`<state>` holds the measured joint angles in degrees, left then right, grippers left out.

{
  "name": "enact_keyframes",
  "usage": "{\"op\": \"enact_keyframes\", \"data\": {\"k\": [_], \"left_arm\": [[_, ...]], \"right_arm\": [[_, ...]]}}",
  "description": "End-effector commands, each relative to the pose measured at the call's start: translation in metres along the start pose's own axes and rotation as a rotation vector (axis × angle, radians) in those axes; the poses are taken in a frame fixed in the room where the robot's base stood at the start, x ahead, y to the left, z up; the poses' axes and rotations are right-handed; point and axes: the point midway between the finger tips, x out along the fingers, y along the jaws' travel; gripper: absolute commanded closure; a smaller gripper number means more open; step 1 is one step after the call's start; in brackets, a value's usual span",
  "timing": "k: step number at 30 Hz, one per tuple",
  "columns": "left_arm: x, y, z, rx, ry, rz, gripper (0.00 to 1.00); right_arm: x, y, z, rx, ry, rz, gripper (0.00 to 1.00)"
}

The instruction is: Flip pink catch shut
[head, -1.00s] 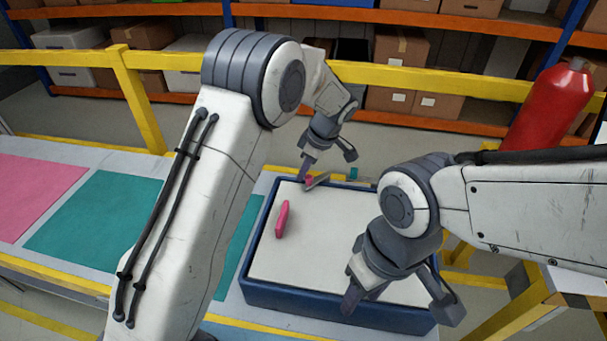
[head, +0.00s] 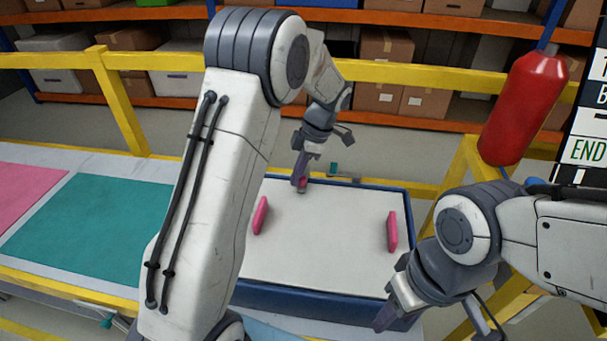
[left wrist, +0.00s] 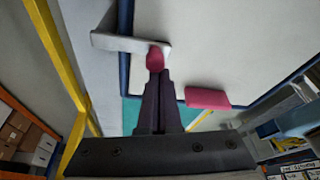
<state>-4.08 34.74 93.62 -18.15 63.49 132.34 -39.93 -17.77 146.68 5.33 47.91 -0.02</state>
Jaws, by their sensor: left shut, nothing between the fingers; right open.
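A small pink piece (head: 302,183) is at the far edge of the dashboard module, at the tips of my left gripper (head: 298,186). In the left wrist view this pink piece (left wrist: 155,58) lies against a flat grey bar (left wrist: 128,43) over the module's blue edge. The closed left fingers (left wrist: 158,90) point at it and look touching or nearly so; nothing is held between them. Whether the catch is open or shut is unclear. My right gripper (head: 432,315) is open near the module's front right corner.
The module's blue frame (head: 320,300) surrounds a pale panel. An upright pink block (head: 260,215) stands at its left and another (head: 392,232) at its right. Teal (head: 90,225) and pink (head: 25,195) mats lie left. A yellow rail and red cylinder (head: 523,105) are beyond.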

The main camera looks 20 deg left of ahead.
Motion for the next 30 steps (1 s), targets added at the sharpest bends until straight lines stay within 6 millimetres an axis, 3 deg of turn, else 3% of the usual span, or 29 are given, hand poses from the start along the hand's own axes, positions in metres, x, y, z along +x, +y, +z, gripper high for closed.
{"op": "enact_keyframes", "data": {"k": [18, 26, 30], "left_arm": [[0.001, 0.0, -0.003, -0.002, -0.001, 0.0, 1.0], [0.01, 0.0, -0.025, 0.008, -0.001, 0.003, 1.0], [-0.025, 0.002, -0.024, 0.015, -0.004, 0.012, 1.0]], "right_arm": [[0.001, 0.0, 0.0, 0.0, 0.0, 0.0, 0.52], [0.006, 0.001, 0.0, 0.0, 0.0, 0.0, 0.52], [0.003, 0.0, 0.0, 0.0, 0.0, 0.0, 0.52]]}}
